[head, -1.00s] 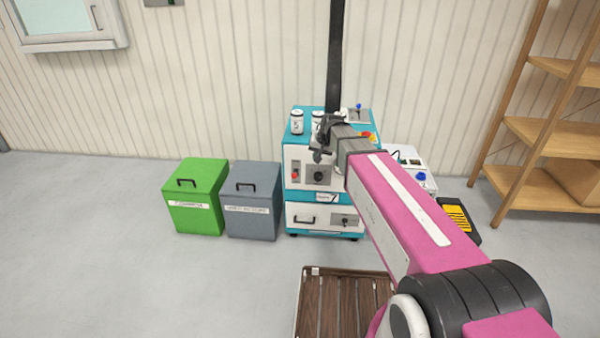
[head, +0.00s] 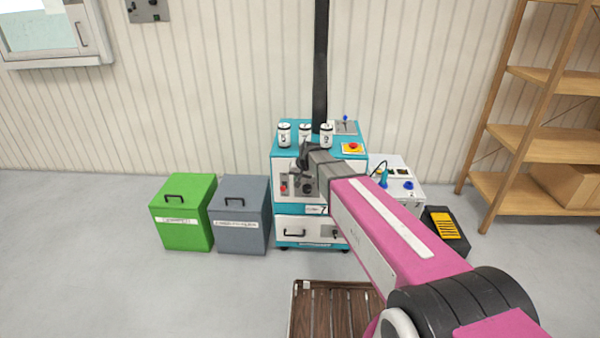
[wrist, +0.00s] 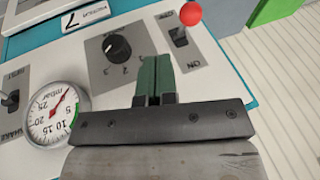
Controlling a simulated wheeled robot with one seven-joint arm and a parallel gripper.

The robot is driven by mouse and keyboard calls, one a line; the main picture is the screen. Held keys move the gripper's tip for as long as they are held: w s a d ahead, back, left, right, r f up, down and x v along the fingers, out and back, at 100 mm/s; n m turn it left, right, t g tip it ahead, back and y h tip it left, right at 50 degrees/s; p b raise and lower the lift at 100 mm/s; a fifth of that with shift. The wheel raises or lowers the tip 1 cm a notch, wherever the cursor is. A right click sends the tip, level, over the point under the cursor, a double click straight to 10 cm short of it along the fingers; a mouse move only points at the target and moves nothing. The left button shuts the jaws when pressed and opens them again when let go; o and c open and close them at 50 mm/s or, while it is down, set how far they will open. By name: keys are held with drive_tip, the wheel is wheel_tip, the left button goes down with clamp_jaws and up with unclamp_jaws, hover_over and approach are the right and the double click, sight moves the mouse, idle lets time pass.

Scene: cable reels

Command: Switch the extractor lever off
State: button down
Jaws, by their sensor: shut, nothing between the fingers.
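The teal and white cabinet (head: 343,167) stands against the back wall. On its front panel is a lever with a red ball; in the wrist view this red-ball lever (wrist: 190,14) has its ball away from the ON label. The panel also has a black knob marked with numbers (wrist: 117,48), a round mbar gauge (wrist: 55,113) and a SHAKE/REST toggle (wrist: 12,100). My gripper (head: 303,160) is in front of the panel; in the wrist view its green fingers (wrist: 155,60) are shut and empty, between the knob and the red-ball lever. Contact cannot be told.
Several cans (head: 305,133), a red button (head: 353,147) and a blue-tipped lever (head: 345,119) are on the cabinet top. A green bin (head: 182,215) and grey bin (head: 240,215) stand left. A wooden pallet (head: 330,310) lies in front; shelves (head: 540,140) stand right.

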sight(284, 187)
drive_tip(key=a+f, duration=0.3)
drive_tip(key=f, duration=0.1)
drive_tip(key=shift+w+a, duration=0.15)
drive_tip(key=shift+a, duration=0.25)
